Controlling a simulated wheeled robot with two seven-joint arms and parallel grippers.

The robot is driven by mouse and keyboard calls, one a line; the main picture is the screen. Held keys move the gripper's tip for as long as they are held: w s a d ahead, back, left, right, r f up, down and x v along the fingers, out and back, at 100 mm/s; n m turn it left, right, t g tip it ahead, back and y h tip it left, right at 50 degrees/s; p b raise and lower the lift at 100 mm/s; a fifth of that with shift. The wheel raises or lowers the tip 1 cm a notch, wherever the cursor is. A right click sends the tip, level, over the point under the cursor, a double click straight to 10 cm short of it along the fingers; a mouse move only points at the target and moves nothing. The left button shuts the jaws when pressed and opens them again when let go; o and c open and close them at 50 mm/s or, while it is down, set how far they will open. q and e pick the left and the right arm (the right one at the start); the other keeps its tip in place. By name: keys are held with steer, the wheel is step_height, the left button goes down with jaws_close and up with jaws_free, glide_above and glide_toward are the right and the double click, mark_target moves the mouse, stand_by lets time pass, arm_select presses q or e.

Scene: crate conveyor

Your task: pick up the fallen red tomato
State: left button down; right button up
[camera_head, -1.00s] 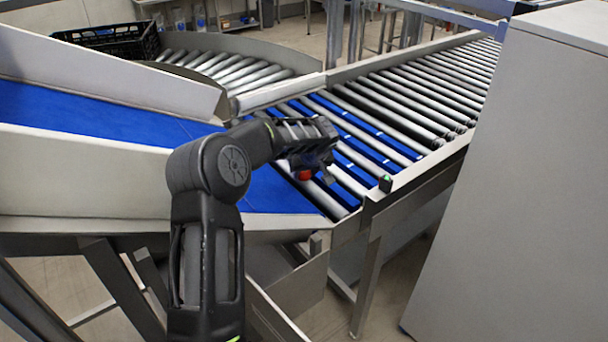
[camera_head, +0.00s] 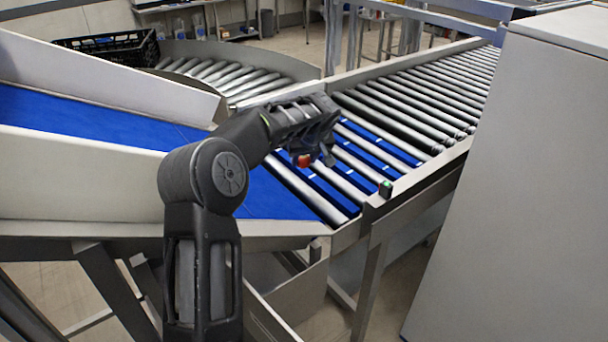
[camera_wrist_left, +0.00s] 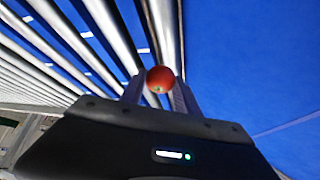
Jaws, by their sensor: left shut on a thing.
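The red tomato (camera_head: 304,160) is small and round. It shows under my left gripper (camera_head: 318,158), above the rollers and blue strips of the conveyor. In the left wrist view the tomato (camera_wrist_left: 160,79) sits between the two fingers of my left gripper (camera_wrist_left: 158,90), which is shut on it. A greenish stem spot shows on the tomato's near side. The fingers hide part of the tomato in the head view. My right gripper is not in view.
A blue belt (camera_head: 90,118) with pale side walls runs in from the left. The roller conveyor (camera_head: 420,95) runs to the back right. A black crate (camera_head: 112,44) stands at the back left. A tall grey cabinet (camera_head: 500,180) blocks the right side.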

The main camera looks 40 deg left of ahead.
mark_target(304, 158)
arm_select(q)
steer(key=shift+r, duration=1.6)
